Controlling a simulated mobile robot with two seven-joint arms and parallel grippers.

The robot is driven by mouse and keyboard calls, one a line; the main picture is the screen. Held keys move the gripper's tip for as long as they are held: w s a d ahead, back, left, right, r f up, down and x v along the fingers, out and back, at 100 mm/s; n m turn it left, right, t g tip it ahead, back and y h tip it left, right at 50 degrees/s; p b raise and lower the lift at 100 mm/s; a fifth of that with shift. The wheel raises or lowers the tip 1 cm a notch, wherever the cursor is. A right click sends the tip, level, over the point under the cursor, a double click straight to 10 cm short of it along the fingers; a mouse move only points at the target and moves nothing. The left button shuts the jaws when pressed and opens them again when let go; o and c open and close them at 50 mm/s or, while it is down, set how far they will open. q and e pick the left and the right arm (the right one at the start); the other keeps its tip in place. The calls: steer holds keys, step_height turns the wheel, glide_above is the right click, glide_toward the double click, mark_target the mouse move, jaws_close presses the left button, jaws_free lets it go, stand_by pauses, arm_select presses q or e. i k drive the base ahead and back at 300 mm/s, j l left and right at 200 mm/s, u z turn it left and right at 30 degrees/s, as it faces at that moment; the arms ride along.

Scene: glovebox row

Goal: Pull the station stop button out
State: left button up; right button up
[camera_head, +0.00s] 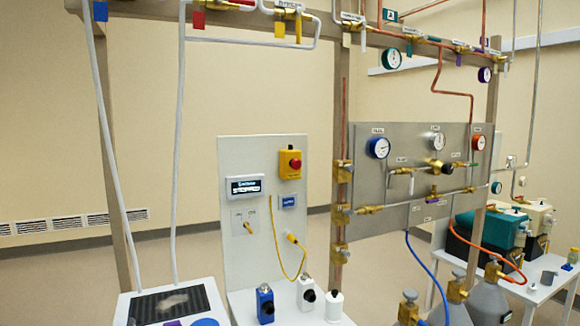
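The station stop button (295,163) is a small red knob on a yellow box (287,173). The box is mounted at the upper right of an upright pale grey panel (233,165). Whether the button is pressed in or out is too small to tell. Neither of my grippers shows in the head view, and nothing touches the button.
Left of the button is a small display (245,187), with a blue label (288,201) below. A yellow cable (276,240) hangs lower. Blue (265,304) and white (306,293) devices stand at the base. A gauge panel (371,195) and gas cylinders (487,298) are at right.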

mark_target(296, 164)
steer(key=i+l, duration=0.2)
steer(key=l, duration=0.2)
steer(key=i+l, duration=0.2)
steer(key=l, duration=0.15)
steer(key=i+l+u, duration=0.1)
steer(key=l, duration=0.3)
steer(key=i+l, duration=0.25)
steer(key=l, duration=0.15)
steer(key=i+l, duration=0.2)
steer(key=l, duration=0.2)
steer(key=i+l+u, duration=0.1)
steer(key=l, duration=0.3)
steer(key=i+l, duration=0.25)
steer(key=l, duration=0.15)
steer(key=i+l, duration=0.2)
steer(key=l, duration=0.2)
